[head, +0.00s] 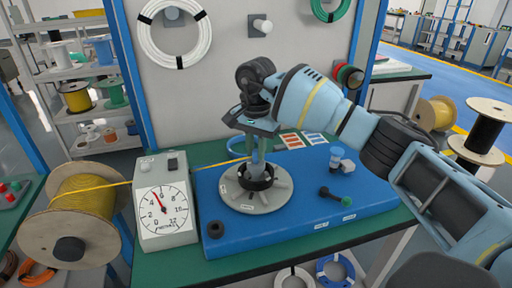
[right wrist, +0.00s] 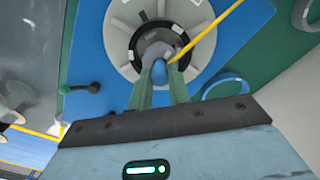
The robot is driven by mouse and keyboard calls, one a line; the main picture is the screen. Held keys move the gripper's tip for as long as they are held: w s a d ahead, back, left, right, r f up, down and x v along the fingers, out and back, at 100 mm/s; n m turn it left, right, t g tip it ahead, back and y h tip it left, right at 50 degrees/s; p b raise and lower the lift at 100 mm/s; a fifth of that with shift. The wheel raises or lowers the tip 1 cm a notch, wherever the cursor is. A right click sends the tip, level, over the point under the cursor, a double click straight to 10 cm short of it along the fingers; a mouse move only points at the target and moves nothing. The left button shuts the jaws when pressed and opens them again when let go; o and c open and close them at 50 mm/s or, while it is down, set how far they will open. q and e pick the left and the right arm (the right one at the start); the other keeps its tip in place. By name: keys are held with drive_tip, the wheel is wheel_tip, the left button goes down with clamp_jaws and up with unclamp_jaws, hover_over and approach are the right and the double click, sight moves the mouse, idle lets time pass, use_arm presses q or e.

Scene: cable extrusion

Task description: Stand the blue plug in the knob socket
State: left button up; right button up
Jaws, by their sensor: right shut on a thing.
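The blue plug (right wrist: 159,71) shows between the fingertips of my right gripper (right wrist: 160,80) in the right wrist view. In the head view my right gripper (head: 257,158) points straight down over the grey spoked knob (head: 245,199) on the blue board. The knob socket has a black ring (head: 258,184) at its centre, and the fingertips are right at it. The knob also shows in the right wrist view (right wrist: 122,22). The fingers hide most of the plug, so I cannot tell how deep it sits in the socket. My left gripper is not in view.
The blue board (head: 290,228) lies on a green table. A dial gauge box (head: 163,209) stands left of it. A yellow cable (right wrist: 210,30) runs toward the knob.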

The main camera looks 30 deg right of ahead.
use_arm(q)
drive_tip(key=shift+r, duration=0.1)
use_arm(e)
drive_tip(key=shift+f, duration=0.4)
idle(0.4)
drive_tip(key=o, duration=0.8)
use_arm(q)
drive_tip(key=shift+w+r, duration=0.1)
use_arm(e)
drive_tip(key=shift+r, duration=0.15)
drive_tip(key=shift+r+p, duration=2.3)
drive_tip(key=shift+r, duration=1.7)
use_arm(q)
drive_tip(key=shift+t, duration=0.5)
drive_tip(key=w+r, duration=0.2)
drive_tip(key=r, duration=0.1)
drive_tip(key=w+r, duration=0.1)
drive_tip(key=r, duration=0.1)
use_arm(e)
drive_tip(key=shift+f, duration=0.15)
